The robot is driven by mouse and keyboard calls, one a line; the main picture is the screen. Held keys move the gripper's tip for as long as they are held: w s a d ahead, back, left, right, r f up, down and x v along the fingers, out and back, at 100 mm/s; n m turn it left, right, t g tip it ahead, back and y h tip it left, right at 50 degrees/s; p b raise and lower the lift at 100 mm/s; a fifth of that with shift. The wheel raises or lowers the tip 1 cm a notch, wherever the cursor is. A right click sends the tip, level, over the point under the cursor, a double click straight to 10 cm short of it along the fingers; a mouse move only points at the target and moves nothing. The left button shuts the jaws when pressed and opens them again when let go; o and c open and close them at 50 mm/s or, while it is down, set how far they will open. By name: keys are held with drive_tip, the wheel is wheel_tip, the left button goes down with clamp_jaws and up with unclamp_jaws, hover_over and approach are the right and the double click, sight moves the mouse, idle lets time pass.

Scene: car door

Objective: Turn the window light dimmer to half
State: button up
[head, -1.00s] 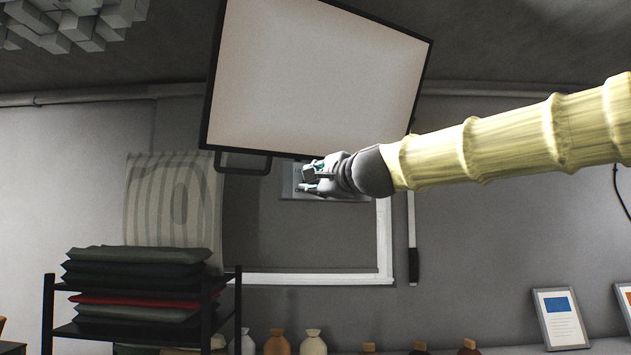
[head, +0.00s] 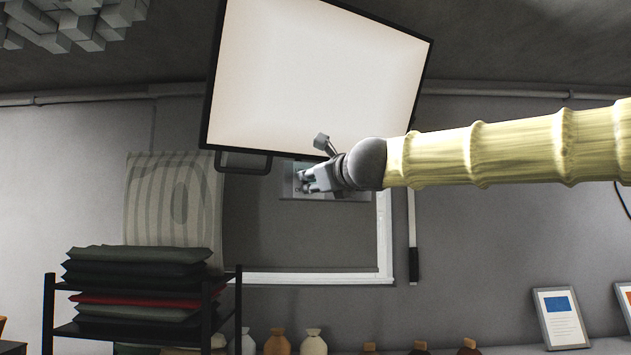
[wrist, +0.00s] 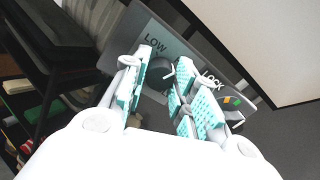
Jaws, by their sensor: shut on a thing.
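The window light (head: 315,80) is a large tilted white panel in a black frame, glowing brightly in the head view. Below it is a small grey control plate (head: 290,188), mostly behind my gripper (head: 304,181). In the wrist view the plate (wrist: 140,22) carries the words LOW and LOCK and small coloured marks near LOCK. A dark round dimmer knob (wrist: 184,70) sits between these words, at my fingertips. My gripper (wrist: 161,73), with teal finger pads, is shut on the knob. The fingers partly cover the knob, and its pointer setting cannot be read.
A black handle (head: 243,164) hangs below the light's lower edge. A white-framed opening (head: 310,277) is behind and below. A rack with stacked dark cushions (head: 135,285) stands at lower left. Several vases (head: 313,342) line the bottom.

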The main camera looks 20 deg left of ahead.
drive_tip(key=shift+m+b, duration=0.45)
drive_tip(key=shift+m, duration=1.55)
drive_tip(key=o, duration=1)
drive_tip(key=shift+w+d, duration=0.1)
drive_tip(key=shift+o, duration=0.2)
drive_tip(key=v, duration=1.2)
drive_tip(key=shift+r, duration=0.1)
